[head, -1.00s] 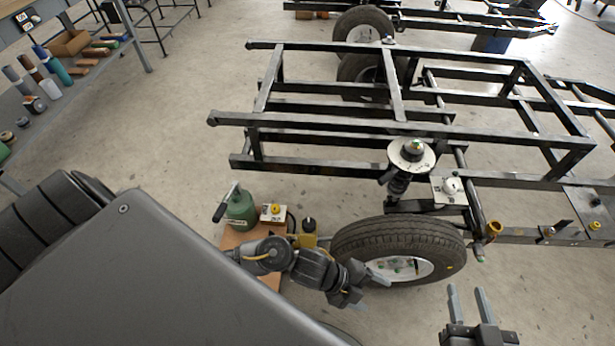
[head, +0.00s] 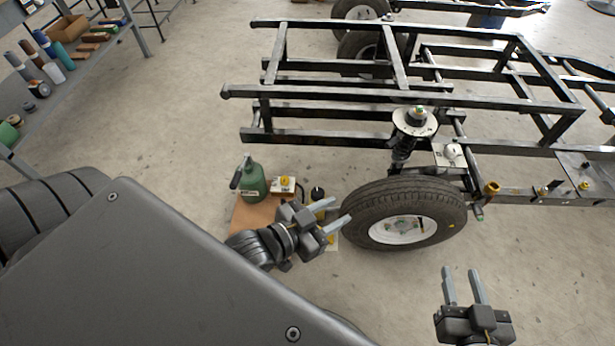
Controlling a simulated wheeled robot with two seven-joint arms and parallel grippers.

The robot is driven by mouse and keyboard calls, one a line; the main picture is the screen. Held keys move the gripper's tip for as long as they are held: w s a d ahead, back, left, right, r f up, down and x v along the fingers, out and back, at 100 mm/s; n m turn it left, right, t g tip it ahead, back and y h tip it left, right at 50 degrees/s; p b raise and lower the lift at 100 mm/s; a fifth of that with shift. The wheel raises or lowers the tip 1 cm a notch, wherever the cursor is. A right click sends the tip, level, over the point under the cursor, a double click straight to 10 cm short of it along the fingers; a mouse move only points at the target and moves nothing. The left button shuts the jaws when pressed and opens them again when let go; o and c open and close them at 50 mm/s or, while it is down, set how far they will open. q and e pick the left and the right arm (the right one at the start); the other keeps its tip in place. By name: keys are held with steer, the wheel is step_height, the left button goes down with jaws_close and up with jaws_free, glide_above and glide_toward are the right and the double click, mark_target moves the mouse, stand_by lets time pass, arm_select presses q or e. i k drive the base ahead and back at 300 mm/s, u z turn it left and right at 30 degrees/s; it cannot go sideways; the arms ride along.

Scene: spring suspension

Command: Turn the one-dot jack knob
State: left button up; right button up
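A white box with a yellow knob (head: 285,183) sits on a brown board (head: 246,215) left of the wheel. A second white box with a white knob (head: 451,151) is on the frame near the spring. Dots are too small to read, so I cannot tell which is the one-dot jack knob. My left gripper (head: 331,214) is open and empty, just right of and below the yellow-knob box, its fingers pointing at the tyre. It partly hides a yellow bottle with a black cap (head: 318,192). My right gripper (head: 465,286) is open and empty, below the wheel.
A green can (head: 253,181) stands on the board. A shelf (head: 62,88) with small items is at far left.

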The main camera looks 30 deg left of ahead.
mark_target(317, 193)
steer(key=u, duration=0.4)
steer(key=k, duration=0.1)
steer(key=z, duration=0.85)
steer(key=i, duration=1.15)
steer(key=u, duration=0.8)
